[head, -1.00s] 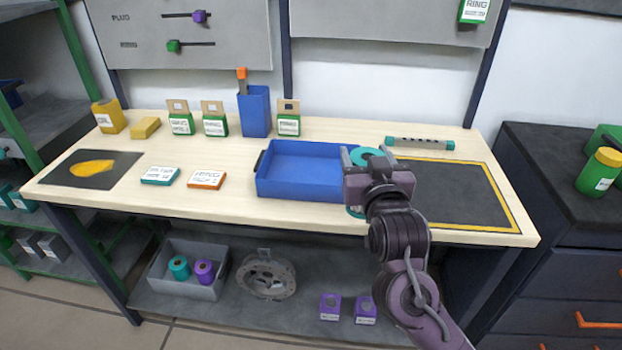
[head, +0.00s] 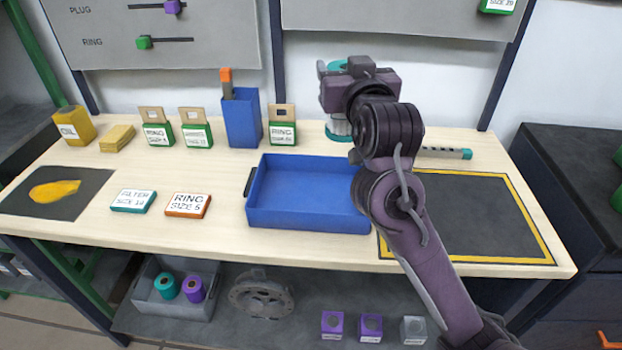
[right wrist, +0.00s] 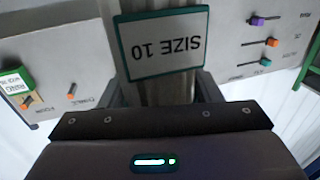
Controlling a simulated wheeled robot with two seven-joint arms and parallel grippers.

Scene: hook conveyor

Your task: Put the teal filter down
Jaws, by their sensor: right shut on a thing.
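My right gripper (head: 338,88) is shut on the teal filter (head: 339,127), a grey cylinder with teal ends. The filter is upright over the back of the workbench, behind the blue tray. My gripper hides most of its middle, and I cannot tell whether its base touches the bench. In the right wrist view the filter's label (right wrist: 163,45) reads "SIZE 10", upside down, with the grey body (right wrist: 166,92) between the fingers. My left gripper is not in view.
The blue tray (head: 258,215) looks empty. A black mat with a yellow border (head: 480,261) lies at the right, partly behind my arm. A grey bar with teal ends (head: 447,153) lies behind it. A blue holder (head: 242,118) and green-based label cards (head: 283,133) stand left of the filter.

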